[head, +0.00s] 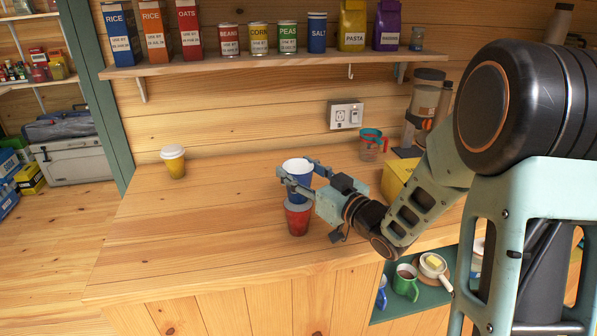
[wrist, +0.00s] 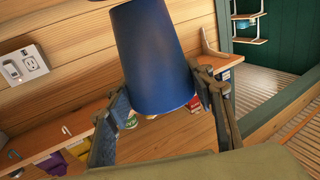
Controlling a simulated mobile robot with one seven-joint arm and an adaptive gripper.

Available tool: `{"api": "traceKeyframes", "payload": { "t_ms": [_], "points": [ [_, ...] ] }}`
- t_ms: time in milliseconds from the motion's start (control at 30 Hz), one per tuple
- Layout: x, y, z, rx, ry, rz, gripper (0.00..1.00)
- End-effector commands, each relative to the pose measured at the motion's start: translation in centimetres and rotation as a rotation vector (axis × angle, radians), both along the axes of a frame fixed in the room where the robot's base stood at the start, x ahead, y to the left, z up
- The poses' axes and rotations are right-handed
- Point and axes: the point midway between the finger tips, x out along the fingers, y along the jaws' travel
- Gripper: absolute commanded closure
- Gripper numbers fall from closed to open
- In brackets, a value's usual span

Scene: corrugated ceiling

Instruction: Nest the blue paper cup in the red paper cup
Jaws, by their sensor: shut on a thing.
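The blue paper cup (head: 299,180) is upright with its white inside showing in the head view. My gripper (head: 295,174) is shut on it, with a finger on either side. The blue cup also fills the middle of the wrist view (wrist: 155,60), between my two fingers (wrist: 160,105). The red paper cup (head: 298,218) stands on the wooden counter (head: 220,210), directly below the blue cup in the head view. The blue cup's lower end meets or overlaps the red cup's rim there. I cannot tell whether it is inside the red cup or just above or in front of it.
A shelf (head: 270,61) of boxes and tins hangs above. The counter's left and middle are clear.

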Motion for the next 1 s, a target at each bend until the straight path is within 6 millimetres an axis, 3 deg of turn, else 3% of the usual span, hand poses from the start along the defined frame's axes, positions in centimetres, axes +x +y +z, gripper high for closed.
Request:
{"api": "traceKeyframes", "payload": {
  "t_ms": [367, 1000],
  "points": [
    [0.0, 0.0, -0.1, 0.000, 0.000, 0.000, 0.63],
    [0.0, 0.0, -1.9, -0.001, 0.001, 0.000, 0.63]
  ]
}}
